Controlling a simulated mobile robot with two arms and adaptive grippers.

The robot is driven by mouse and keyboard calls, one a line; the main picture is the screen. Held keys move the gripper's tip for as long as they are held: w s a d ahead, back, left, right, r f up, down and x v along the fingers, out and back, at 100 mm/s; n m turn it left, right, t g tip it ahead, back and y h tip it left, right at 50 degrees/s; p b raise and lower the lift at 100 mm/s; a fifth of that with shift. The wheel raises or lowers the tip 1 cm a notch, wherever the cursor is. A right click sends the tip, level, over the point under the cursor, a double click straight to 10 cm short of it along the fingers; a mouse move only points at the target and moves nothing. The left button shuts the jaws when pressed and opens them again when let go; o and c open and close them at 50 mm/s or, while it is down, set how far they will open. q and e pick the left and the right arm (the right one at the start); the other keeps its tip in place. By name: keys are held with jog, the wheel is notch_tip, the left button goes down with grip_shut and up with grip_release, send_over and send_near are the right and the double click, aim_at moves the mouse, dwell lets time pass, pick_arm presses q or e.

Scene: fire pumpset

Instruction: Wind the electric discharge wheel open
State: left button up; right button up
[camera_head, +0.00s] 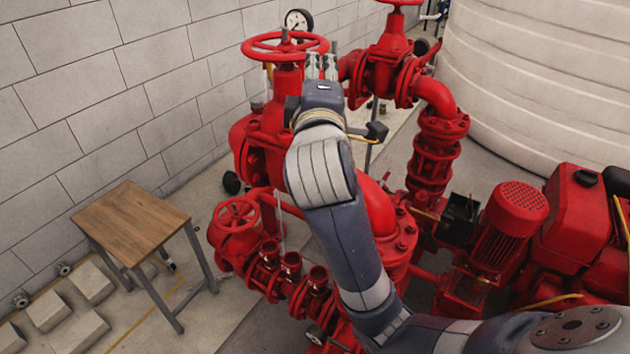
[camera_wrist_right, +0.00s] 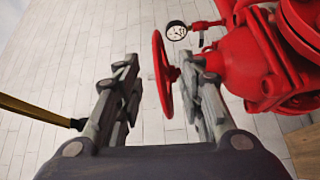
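A red handwheel (camera_head: 275,56) sits flat on top of a tall red valve, left of the upper middle in the head view. No label shows which wheel is the electric discharge one. My right gripper (camera_head: 322,66) is at this wheel's right rim. In the right wrist view the red wheel (camera_wrist_right: 158,75) appears nearly edge-on, between the two spread fingers of the right gripper (camera_wrist_right: 162,72). The fingers are open, with space on the left; the right finger looks close to the wheel, and contact cannot be told. My left gripper is not in view.
Another red wheel (camera_head: 238,212) sits low at left, and one (camera_head: 398,2) at the top edge. A pressure gauge (camera_head: 298,20) stands behind the valve. A wooden table (camera_head: 130,222) is at left. A pale tank (camera_head: 545,80) and a red motor (camera_head: 510,225) stand at right.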

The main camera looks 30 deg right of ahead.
notch_tip(320, 180, down, 19)
jog(key=s+a+m+g+y, duration=0.1)
jog(key=s+g+y, duration=0.1)
jog(key=g+y, duration=0.1)
jog(key=shift+a+m+g+y, duration=0.3)
jog(key=shift+a+m+y, duration=0.05)
jog(key=shift+m+y, duration=0.05)
jog(key=shift+c, duration=0.5)
